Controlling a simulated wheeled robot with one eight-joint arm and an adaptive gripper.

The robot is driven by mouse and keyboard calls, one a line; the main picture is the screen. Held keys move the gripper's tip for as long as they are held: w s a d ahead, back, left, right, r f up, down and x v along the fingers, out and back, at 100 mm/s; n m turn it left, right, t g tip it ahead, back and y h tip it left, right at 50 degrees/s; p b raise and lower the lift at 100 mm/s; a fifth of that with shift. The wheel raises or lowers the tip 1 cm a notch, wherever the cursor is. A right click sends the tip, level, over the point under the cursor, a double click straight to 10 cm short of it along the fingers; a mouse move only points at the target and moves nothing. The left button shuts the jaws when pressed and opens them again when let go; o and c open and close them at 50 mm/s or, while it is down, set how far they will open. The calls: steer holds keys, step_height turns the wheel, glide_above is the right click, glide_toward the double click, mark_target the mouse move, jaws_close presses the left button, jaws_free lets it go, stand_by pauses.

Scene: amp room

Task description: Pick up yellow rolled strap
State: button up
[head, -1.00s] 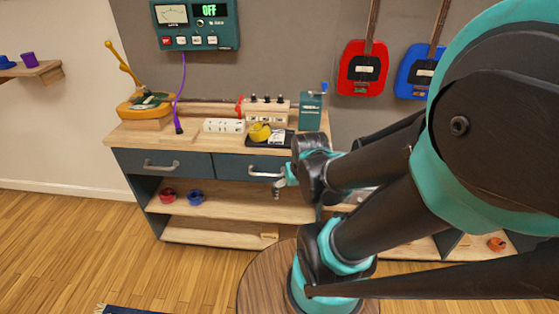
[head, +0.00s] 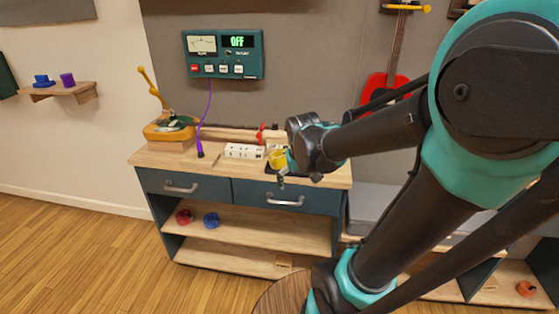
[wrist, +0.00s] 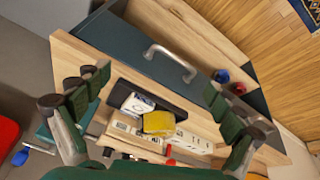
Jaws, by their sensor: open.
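In the wrist view the strap (wrist: 158,123) lies over a dark tray (wrist: 125,90), beside a small white box (wrist: 138,104). My gripper (wrist: 158,110) is open and empty, with its fingers spread wide to either side of the strap and apart from it.
A white power strip (head: 245,151) lies left of the strap. A purple plug (head: 200,150) hangs at the bench from the wall meter (head: 222,54). Drawer handles (head: 285,200) stick out in front. Red (head: 184,216) and blue (head: 211,220) rolls sit on the shelf below.

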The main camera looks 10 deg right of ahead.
step_height(320, 180, up, 12)
steer(key=n+h, duration=0.1)
steer(key=h, duration=0.1)
glide_above(280, 159)
steer(key=s+a, duration=0.3)
steer(key=a, duration=0.1)
steer(key=shift+t, duration=0.3)
steer(key=x, duration=1.1)
steer(key=shift+w+f, duration=0.1)
steer(key=shift+f, duration=0.1)
steer(key=shift+x, duration=2.75)
steer(key=shift+a+f, duration=0.1)
steer(key=shift+f, duration=0.05)
steer(key=shift+c, duration=0.2)
steer(key=shift+s, duration=0.2)
steer(key=c, duration=1.4)
